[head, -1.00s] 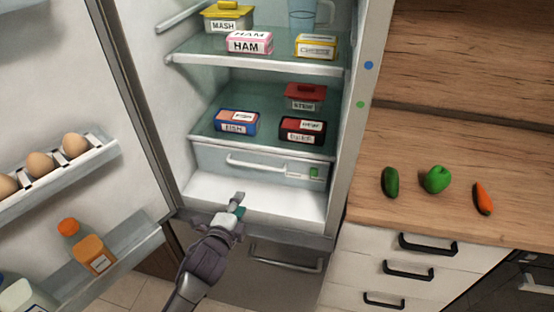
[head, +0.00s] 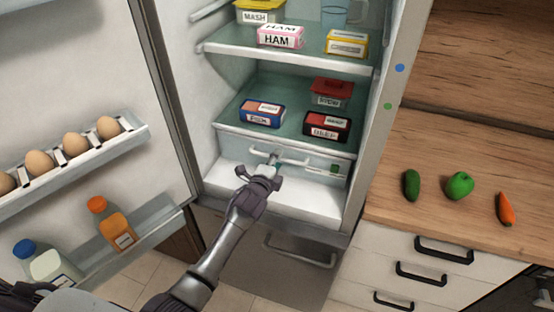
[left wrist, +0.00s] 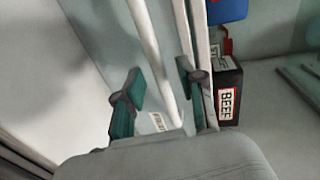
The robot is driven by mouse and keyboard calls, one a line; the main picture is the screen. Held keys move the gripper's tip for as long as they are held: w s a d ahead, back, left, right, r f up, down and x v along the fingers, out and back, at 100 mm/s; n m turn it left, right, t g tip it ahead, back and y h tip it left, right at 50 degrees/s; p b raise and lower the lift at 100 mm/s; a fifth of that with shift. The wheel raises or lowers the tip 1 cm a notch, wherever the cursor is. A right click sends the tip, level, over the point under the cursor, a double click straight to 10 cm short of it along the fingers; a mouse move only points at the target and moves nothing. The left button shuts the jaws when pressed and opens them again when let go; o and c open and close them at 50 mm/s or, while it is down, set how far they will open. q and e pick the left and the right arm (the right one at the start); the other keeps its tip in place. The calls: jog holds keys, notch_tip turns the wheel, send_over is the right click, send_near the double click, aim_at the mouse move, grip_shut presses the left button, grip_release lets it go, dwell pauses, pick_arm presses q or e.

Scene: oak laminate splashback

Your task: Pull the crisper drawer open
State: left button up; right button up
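The crisper drawer (head: 345,160) is the pale, translucent drawer under the lower fridge shelf, with its front in line with the shelf edge. Its white bar handle (head: 297,161) runs across the front and is partly hidden by my left gripper (head: 273,164). In the left wrist view, the handle (left wrist: 150,45) runs between the two teal-padded fingers of the left gripper (left wrist: 158,97). The fingers stand apart, with gaps on both sides of the bar. My right gripper is not in view.
The open fridge door with eggs (head: 73,146) and bottles stands on the left. A fish box (head: 262,114), a beef box (head: 327,126) and a red-lidded tub (head: 331,93) sit on the shelf above. The fridge floor (head: 312,200) below is clear.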

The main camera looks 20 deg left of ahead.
pick_arm(q)
jog(key=shift+w+d, duration=0.1)
jog(key=shift+w, duration=0.25)
jog(key=shift+c, duration=0.2)
grip_shut()
